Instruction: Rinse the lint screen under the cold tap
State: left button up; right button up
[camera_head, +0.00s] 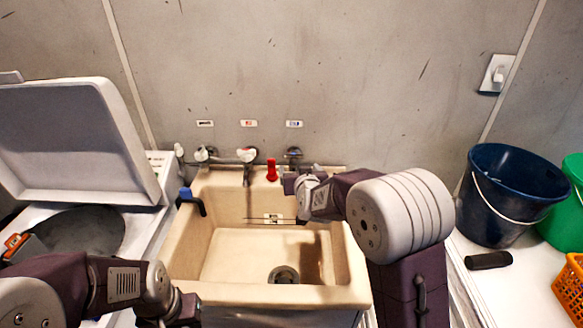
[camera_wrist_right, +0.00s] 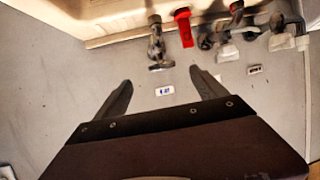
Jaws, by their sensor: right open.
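The cold tap (camera_head: 293,153), under the blue-marked label (camera_head: 294,124), is on the wall behind the beige sink (camera_head: 350,265). My right gripper (camera_head: 288,181) is over the back of the sink, just in front of and below that tap. In the right wrist view its fingers (camera_wrist_right: 160,78) are apart and empty, with the tap (camera_wrist_right: 156,45) and the label (camera_wrist_right: 165,90) showing beyond them. My left gripper (camera_head: 180,312) is partly visible at the bottom edge, its fingers not clear. I cannot clearly make out the lint screen.
A red object (camera_head: 271,170) stands beside the cold tap, near the spout (camera_head: 246,170). A blue-black hook-like item (camera_head: 190,199) is on the sink's left rim. An open-lidded machine (camera_head: 75,140) is left. A dark bucket (camera_head: 505,205) and orange basket (camera_head: 570,290) are right.

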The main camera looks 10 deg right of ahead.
aim_at(294, 156)
jog(key=w+f+t+b, duration=0.1)
jog(key=b, duration=0.1)
jog(key=w+f+t+h+b, duration=0.1)
jog(key=w+b, duration=0.1)
jog(key=w+a+f+m+t+h+b, duration=0.1)
jog(key=w+b, duration=0.1)
jog(key=shift+a+f, duration=0.1)
jog(key=shift+f, duration=0.15)
jog(key=shift+w+r+t+h, duration=0.15)
jog(key=shift+t+h, duration=0.15)
jog(key=shift+w+r+m, duration=0.15)
jog(key=shift+r+m, duration=0.15)
pick_arm(q)
notch_tip(294, 156, down, 8)
jog(key=p, duration=0.1)
pick_arm(e)
jog(key=w, duration=0.2)
jog(key=w+d, duration=0.1)
jog(key=w, duration=0.2)
jog(key=w+d, duration=0.1)
jog(key=w, duration=0.2)
jog(key=shift+w, duration=0.25)
pick_arm(q)
jog(key=shift+s, duration=0.1)
